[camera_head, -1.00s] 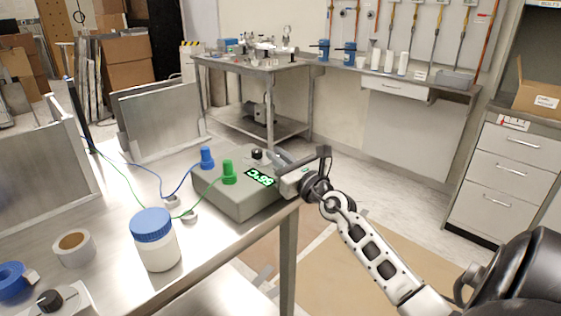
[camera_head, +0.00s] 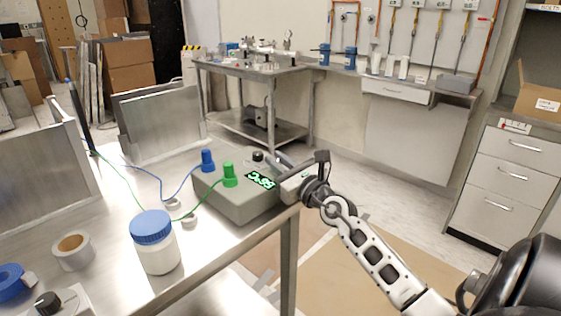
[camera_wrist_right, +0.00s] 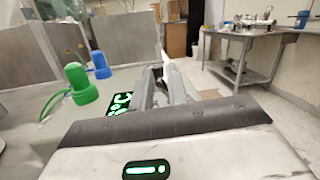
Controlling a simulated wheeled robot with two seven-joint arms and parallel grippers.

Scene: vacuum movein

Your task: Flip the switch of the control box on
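The control box (camera_head: 240,207) is a grey box on the near metal table, with a lit green display (camera_head: 261,180), a green connector (camera_head: 229,176), a blue connector (camera_head: 207,161) and a black knob (camera_head: 258,156) on top. My right gripper (camera_head: 277,160) reaches over the box's right side, beside the display. In the right wrist view its two fingers (camera_wrist_right: 165,85) point away over the box, next to the display (camera_wrist_right: 120,104). The finger gap is hard to make out. The switch itself cannot be made out; the gripper covers that part. My left gripper is not in view.
A white jar with a blue lid (camera_head: 154,243), a tape roll (camera_head: 73,251) and a blue roll (camera_head: 10,282) stand on the near table (camera_head: 226,252). Blue and green wires run left from the box. Metal plates (camera_head: 160,122) stand behind. Floor is free to the right.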

